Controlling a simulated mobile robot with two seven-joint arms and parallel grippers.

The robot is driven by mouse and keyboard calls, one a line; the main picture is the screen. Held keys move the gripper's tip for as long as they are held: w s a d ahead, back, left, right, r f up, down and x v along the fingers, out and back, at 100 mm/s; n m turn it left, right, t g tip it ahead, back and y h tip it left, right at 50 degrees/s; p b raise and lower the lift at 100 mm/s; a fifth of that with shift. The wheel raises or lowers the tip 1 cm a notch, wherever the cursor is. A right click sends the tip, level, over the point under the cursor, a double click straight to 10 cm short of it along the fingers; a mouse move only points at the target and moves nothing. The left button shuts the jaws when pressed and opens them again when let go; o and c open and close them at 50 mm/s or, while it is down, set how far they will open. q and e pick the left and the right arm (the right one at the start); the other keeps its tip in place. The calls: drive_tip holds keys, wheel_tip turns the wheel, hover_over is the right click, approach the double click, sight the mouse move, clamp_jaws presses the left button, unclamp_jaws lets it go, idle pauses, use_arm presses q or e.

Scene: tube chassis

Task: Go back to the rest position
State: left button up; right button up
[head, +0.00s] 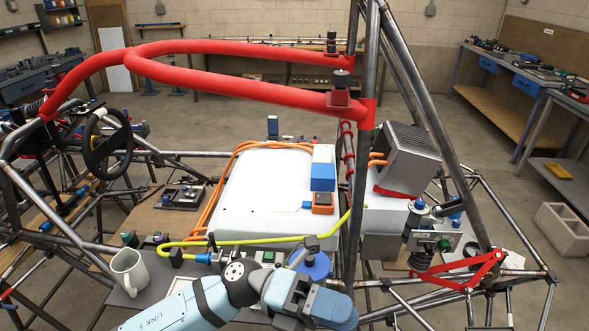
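My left arm comes in from the bottom edge, left of centre, and reaches to the right in light blue and dark grey. My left gripper (298,293) is at its end, low in the middle of the head view, in front of the white box. Its fingers are not clear against the dark parts behind, so I cannot tell whether it is open or shut, or whether it holds anything. A blue round part (312,264) shows just behind it. My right gripper is not in view.
A tube chassis with a red bar (235,82) and upright grey tubes surrounds the area. Inside are a large white box (265,190), a yellow-green cable (270,238), a finned grey unit (408,155) and a light mug (129,271) left of my arm. Workbenches line the walls.

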use_arm(q)
drive_tip(key=w+a+f+n+t+y+p, duration=0.1)
drive_tip(key=w+a+f+n+t+y, duration=0.35)
drive_tip(key=n+t, duration=1)
drive_tip(key=w+a+f+n+t+y+p, duration=0.2)
drive_tip(key=w+a+f+n+t, duration=0.55)
drive_tip(key=n, duration=1.05)
drive_tip(key=s+a+f+n+g+y+p, duration=0.1)
drive_tip(key=s+a+f+n+g+y, duration=0.1)
drive_tip(key=s+a+f+n+y, duration=0.6)
drive_tip(key=s+a+f+n, duration=0.1)
drive_tip(key=s+a+f, duration=0.5)
drive_tip(key=s+f, duration=0.2)
drive_tip(key=shift+f+y, duration=0.35)
drive_tip(key=shift+f, duration=0.45)
drive_tip(key=shift+d+n, duration=0.1)
drive_tip(key=shift+n, duration=0.15)
drive_tip(key=shift+w, duration=0.1)
